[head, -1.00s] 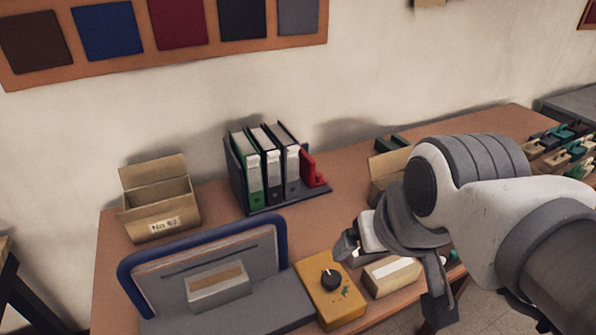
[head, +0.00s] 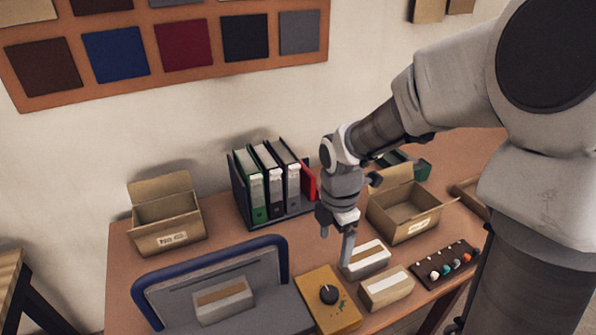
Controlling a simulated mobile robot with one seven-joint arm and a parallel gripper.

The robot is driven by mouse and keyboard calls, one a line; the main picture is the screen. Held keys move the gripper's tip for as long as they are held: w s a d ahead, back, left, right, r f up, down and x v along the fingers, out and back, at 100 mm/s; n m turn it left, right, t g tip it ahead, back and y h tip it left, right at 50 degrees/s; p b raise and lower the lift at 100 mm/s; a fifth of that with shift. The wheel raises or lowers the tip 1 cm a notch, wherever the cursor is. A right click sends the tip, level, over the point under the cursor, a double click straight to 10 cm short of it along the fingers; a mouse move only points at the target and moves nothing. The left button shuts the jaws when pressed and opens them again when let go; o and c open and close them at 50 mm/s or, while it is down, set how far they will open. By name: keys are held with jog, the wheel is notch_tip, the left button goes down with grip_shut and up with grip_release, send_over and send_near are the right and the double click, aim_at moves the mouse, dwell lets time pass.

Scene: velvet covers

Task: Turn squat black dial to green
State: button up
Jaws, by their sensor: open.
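The squat black dial (head: 328,294) sits on top of a yellow box (head: 337,312) near the front of the desk. A small green mark (head: 342,304) shows on the box just right of the dial. Which way the dial points is too small to tell. My gripper (head: 336,248) points down above and behind the dial, slightly to its right, apart from it. Its fingers are open with nothing between them, and one finger hangs close to a pale block.
A pale block (head: 367,262) and a second one (head: 386,290) lie right of the yellow box. A blue-rimmed grey stand (head: 270,262) is to the left. Open cardboard boxes (head: 398,218), binders (head: 262,185) and a dark board with coloured knobs (head: 436,272) stand around.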

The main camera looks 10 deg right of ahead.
aim_at(330, 293)
notch_tip(330, 293, down, 18)
jog(key=n+b, duration=0.2)
jog(key=b, duration=0.2)
jog(key=shift+d+f+g+b, duration=0.15)
jog(key=shift+g+b, duration=0.15)
jog(key=c, duration=1.4)
